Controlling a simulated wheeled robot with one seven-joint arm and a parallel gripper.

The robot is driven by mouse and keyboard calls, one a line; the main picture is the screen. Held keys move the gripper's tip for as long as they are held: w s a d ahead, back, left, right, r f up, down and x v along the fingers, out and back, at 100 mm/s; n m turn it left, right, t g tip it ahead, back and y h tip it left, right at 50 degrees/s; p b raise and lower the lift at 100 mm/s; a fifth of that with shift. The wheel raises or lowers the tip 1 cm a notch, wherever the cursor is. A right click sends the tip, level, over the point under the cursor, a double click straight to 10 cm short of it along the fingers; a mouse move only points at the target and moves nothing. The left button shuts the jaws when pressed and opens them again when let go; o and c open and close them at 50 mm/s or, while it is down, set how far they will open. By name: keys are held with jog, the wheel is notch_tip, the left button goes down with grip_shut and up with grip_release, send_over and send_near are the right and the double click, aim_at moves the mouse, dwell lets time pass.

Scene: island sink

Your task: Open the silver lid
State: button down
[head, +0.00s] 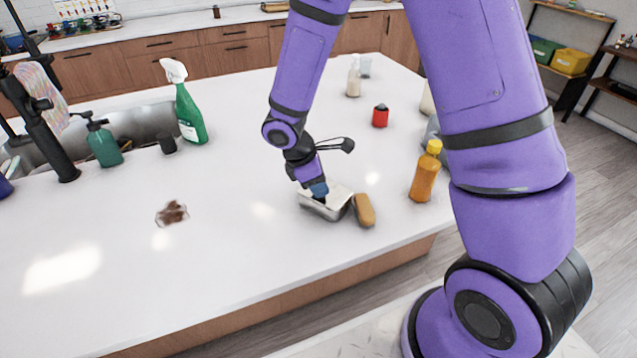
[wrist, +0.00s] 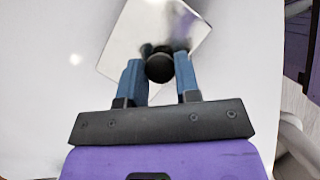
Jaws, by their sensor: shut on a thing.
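The silver lid (wrist: 185,28) fills the upper middle of the wrist view as a shiny rectangular plate with a round black knob (wrist: 159,68). My gripper (wrist: 159,72) has its two blue fingers on either side of the knob and is shut on it. In the head view my gripper (head: 319,190) points down at the silver container (head: 325,209) on the white island top. The fingers hide the knob there. I cannot tell whether the lid is still seated on the container.
A tan sponge-like block (head: 364,210) lies close to the container's right side. An orange bottle (head: 426,172) with a yellow cap stands farther right. A red item (head: 380,116) stands behind.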

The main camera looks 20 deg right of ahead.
aim_at(333, 182)
jog(key=shift+d+r, duration=0.1)
jog(key=g+y, duration=0.1)
jog(key=w+d+r+y, duration=0.1)
jog(key=d+r+g+y, duration=0.1)
jog(key=y, duration=0.1)
jog(key=shift+w+d+r+n+g, duration=0.1)
jog(key=shift+w+n+g, duration=0.15)
jog(key=shift+n+g, duration=0.05)
jog(key=shift+w+d+r+g+y, duration=0.15)
jog(key=shift+w+d+g+y, duration=0.15)
jog(key=shift+y, duration=0.2)
jog(key=shift+w+d+r+g+y, duration=0.1)
jog(key=shift+d+r+g+y, duration=0.1)
jog(key=shift+d+y, duration=0.25)
jog(key=shift+w+d+r+n+g+y, duration=0.1)
jog(key=shift+w+d+n+g+y, duration=0.15)
jog(key=shift+d+g+y, duration=0.25)
jog(key=shift+w+d+n+g+y, duration=0.2)
jog(key=shift+g+y, duration=0.1)
jog(key=shift+y, duration=0.35)
jog(key=shift+w+d+f+n+g+y, duration=0.3)
jog(key=shift+w+d+f+g+y, duration=0.2)
jog(key=shift+d+g+y, duration=0.65)
jog(key=shift+w+d+f+n+g+y, duration=0.35)
jog(key=shift+w+d+g+y, duration=0.5)
jog(key=shift+y, duration=0.6)
jog(key=shift+w+d+f+n+g+y, duration=0.4)
jog(key=shift+d+g+y, duration=0.4)
jog(key=shift+g+y, duration=0.45)
jog(key=shift+f, duration=0.1)
